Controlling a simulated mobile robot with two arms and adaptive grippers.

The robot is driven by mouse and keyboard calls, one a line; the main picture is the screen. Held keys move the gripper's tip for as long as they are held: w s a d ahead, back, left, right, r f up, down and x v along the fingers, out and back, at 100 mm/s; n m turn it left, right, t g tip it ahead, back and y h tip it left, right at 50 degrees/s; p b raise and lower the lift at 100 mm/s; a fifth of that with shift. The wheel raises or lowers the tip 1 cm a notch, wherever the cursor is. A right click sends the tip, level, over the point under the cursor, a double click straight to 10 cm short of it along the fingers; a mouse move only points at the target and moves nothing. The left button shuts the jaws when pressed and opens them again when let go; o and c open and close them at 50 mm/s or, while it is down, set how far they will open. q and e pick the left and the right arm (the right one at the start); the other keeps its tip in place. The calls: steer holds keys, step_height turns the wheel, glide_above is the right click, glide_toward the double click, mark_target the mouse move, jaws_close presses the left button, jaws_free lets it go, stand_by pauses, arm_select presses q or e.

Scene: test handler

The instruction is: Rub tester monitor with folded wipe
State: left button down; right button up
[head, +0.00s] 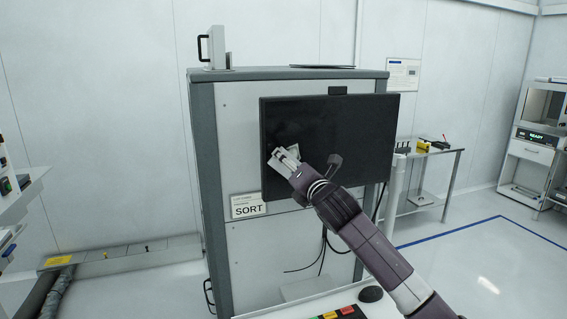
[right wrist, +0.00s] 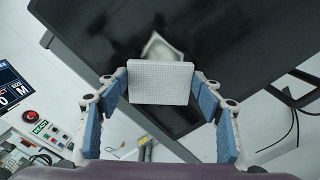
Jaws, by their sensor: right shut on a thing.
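The tester monitor (head: 335,125) is a black, dark-screened panel mounted on the front of the grey cabinet. My right gripper (head: 284,157) is in front of its lower left part. In the right wrist view the right gripper (right wrist: 164,84) has its blue-padded fingers shut on the folded wipe (right wrist: 160,82), a white textured pad. The monitor's dark screen (right wrist: 230,55) fills much of that view behind the wipe. A pale reflection of the wipe shows on the screen. I cannot tell whether the wipe touches the screen. My left gripper is not in view.
The grey cabinet (head: 230,150) bears a SORT label (head: 248,206). Cables hang below the monitor. A side table (head: 440,153) with small items stands at right. A panel with a red button (right wrist: 29,116) shows at left in the wrist view. Open floor lies at right.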

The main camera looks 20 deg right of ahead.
mark_target(293, 151)
steer(key=shift+w+d+r+p, duration=0.1)
steer(key=shift+d+r+p, duration=0.1)
steer(key=shift+d+p, duration=1.25)
steer(key=shift+d+f, duration=0.15)
steer(key=shift+d, duration=0.85)
steer(key=shift+a+p, duration=0.7)
steer(key=shift+a, duration=3.1)
steer(key=shift+d+r+p, duration=0.3)
steer(key=shift+d+r, duration=0.1)
steer(key=shift+d, duration=0.25)
steer(key=shift+d+r+p, duration=0.3)
steer(key=shift+d+r, duration=0.05)
steer(key=shift+d, duration=0.35)
steer(key=shift+d+r+p, duration=0.3)
steer(key=shift+d+r, duration=0.1)
steer(key=shift+d, duration=0.25)
steer(key=shift+d+r, duration=0.1)
steer(key=shift+d, duration=1.5)
steer(key=shift+w+d, duration=0.1)
steer(key=shift+d, duration=0.2)
steer(key=shift+a, duration=1.6)
steer(key=a, duration=0.5)
steer(key=shift+s, duration=0.2)
